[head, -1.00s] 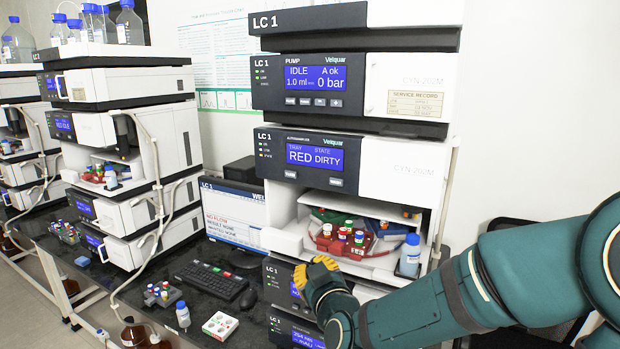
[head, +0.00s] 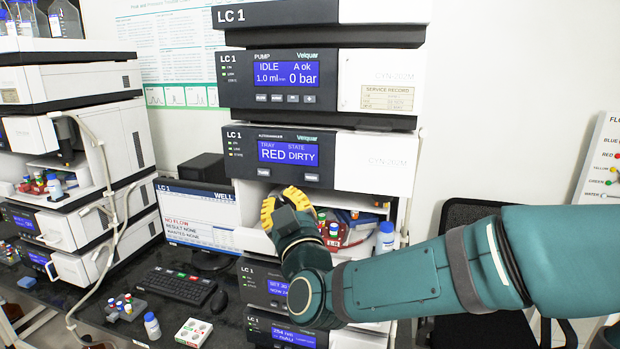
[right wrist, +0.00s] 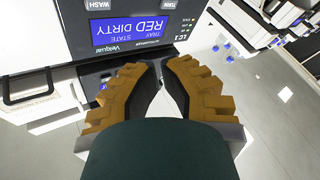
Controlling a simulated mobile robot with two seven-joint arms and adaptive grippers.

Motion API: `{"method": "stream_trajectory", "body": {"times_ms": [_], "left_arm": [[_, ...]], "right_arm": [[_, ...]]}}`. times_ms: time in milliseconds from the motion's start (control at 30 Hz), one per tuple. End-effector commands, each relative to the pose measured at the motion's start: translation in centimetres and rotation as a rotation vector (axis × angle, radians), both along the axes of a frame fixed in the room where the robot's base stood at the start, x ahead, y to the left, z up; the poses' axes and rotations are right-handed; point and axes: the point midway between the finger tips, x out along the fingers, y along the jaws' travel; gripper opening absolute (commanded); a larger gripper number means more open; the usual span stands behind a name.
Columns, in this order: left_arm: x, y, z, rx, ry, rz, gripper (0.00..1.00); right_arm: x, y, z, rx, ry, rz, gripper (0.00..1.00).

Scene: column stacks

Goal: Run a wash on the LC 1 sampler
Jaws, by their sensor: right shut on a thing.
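The LC 1 autosampler (head: 390,165) is in the middle of the head view. Its display (head: 287,152) reads tray RED, state DIRTY; it shows upside down in the right wrist view (right wrist: 130,30). Below the display are the TURN button (head: 263,172) and the WASH button (head: 312,178); WASH is at the top edge of the right wrist view (right wrist: 98,4). My right gripper (head: 285,197) is below the display, in front of the open tray bay. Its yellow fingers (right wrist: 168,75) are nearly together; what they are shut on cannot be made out. My left gripper is out of view.
A red vial rack (head: 355,236) and a capped bottle (head: 386,238) sit in the bay. The LC 1 pump (head: 340,85) above reads IDLE, 0 bar. A monitor (head: 205,218), keyboard (head: 180,287) and white vial tray (head: 193,333) are at left. A chair (head: 470,265) stands at right.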

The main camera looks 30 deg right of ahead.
Motion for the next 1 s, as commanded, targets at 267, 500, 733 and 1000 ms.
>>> {"method": "stream_trajectory", "body": {"times_ms": [267, 500, 733, 1000], "left_arm": [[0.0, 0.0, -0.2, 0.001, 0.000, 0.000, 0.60], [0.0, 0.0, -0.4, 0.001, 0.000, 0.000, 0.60], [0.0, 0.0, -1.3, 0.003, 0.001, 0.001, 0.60], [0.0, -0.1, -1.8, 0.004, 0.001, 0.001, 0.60]], "right_arm": [[1.1, -1.3, 0.0, 0.000, 0.000, -0.001, 0.00], [3.2, -3.7, -0.1, -0.001, 0.001, -0.001, 0.00], [4.9, -5.7, -0.2, 0.000, 0.000, -0.001, 0.00], [5.7, -6.7, -0.1, 0.000, 0.001, 0.000, 0.00]]}}
